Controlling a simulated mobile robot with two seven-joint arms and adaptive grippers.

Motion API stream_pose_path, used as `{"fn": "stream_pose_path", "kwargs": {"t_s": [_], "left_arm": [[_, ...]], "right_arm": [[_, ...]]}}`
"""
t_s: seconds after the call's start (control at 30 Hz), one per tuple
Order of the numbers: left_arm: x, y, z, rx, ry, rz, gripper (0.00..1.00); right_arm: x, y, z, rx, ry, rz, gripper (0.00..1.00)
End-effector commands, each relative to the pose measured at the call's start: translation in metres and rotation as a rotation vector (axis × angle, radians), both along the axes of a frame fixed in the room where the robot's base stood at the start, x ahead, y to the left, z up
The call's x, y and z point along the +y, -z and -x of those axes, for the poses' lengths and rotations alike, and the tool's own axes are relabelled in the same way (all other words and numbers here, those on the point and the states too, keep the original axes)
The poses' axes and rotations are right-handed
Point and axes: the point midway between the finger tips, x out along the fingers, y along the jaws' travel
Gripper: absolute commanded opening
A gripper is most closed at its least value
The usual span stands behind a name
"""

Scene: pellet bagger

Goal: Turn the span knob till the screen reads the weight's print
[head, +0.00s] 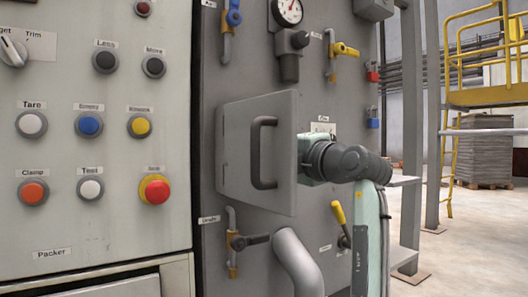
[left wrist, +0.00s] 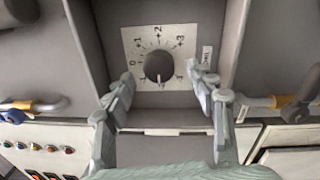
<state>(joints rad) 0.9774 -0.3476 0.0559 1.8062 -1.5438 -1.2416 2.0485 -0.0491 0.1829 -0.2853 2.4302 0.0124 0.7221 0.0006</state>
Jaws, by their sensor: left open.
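A dark round knob (left wrist: 159,66) sits on a white numbered dial plate (left wrist: 132,45) in a grey recess in the left wrist view. Its pale mark points down, to the lower part of the scale. The small label beside the dial is too blurred to read surely. My left gripper (left wrist: 160,80) is open and empty, with one finger on each side, just short of the knob. In the head view an arm of mine reaches behind the grey box door (head: 228,150), which hides its fingers. No screen reading or printed weight is in view. My right gripper is not identifiable.
A button panel (head: 70,150) with a red emergency-style button (head: 155,190) and a selector knob (head: 12,50) stands at the left. Valves, a gauge (head: 288,12) and a bent pipe (head: 298,262) surround the box. Open floor lies at the right.

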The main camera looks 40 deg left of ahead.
Motion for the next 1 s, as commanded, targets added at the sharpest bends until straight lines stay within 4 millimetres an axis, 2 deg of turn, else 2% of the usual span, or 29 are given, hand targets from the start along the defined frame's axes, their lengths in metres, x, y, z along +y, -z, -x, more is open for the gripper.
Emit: {"fn": "stream_pose_path", "kwargs": {"t_s": [0.2, 0.43, 0.6, 1.0], "left_arm": [[-0.046, 0.004, 0.018, 0.002, 0.003, 0.001, 0.56], [-0.079, 0.006, 0.033, 0.001, 0.0, 0.0, 0.56], [-0.088, 0.007, 0.037, 0.0, -0.001, 0.001, 0.56], [-0.089, 0.007, 0.037, 0.0, -0.001, 0.001, 0.56]], "right_arm": [[0.0, 0.0, -0.001, 0.002, 0.0, 0.0, 0.0], [0.0, 0.0, -0.001, 0.003, 0.001, 0.0, 0.0], [0.0, 0.001, -0.001, 0.003, 0.001, 0.0, 0.0], [0.0, 0.001, -0.001, 0.003, 0.001, 0.0, 0.0]]}}
